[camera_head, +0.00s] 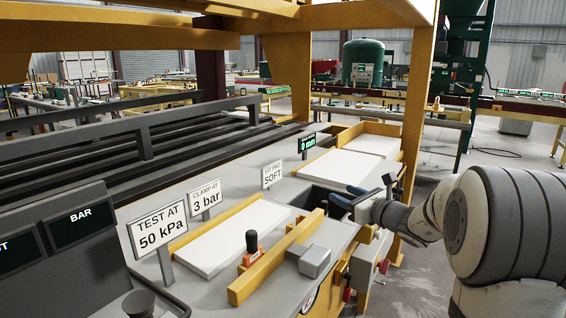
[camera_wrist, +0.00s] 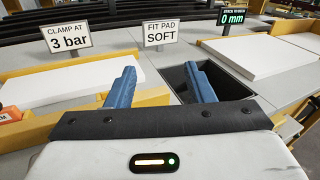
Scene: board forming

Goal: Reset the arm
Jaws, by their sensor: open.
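My arm (camera_head: 480,222) reaches in from the right in the head view. My gripper (camera_head: 350,196) is over the front edge of the grey bench, by a dark recessed bin (camera_head: 307,194). In the wrist view my gripper (camera_wrist: 160,88) shows two blue fingers set wide apart with nothing between them. The right finger overlaps the dark bin (camera_wrist: 237,88) behind it. The left finger is in front of a white board (camera_wrist: 70,80). Whether the fingers touch anything below is hidden.
A white board (camera_head: 232,237) lies left of the bin, and more white boards (camera_head: 345,166) lie beyond it. Signs (camera_head: 157,229) stand along the bench. A yellow bar (camera_head: 275,262), an orange clamp (camera_head: 250,250) and a grey block (camera_head: 314,261) are near the front. Yellow posts (camera_head: 417,110) rise behind.

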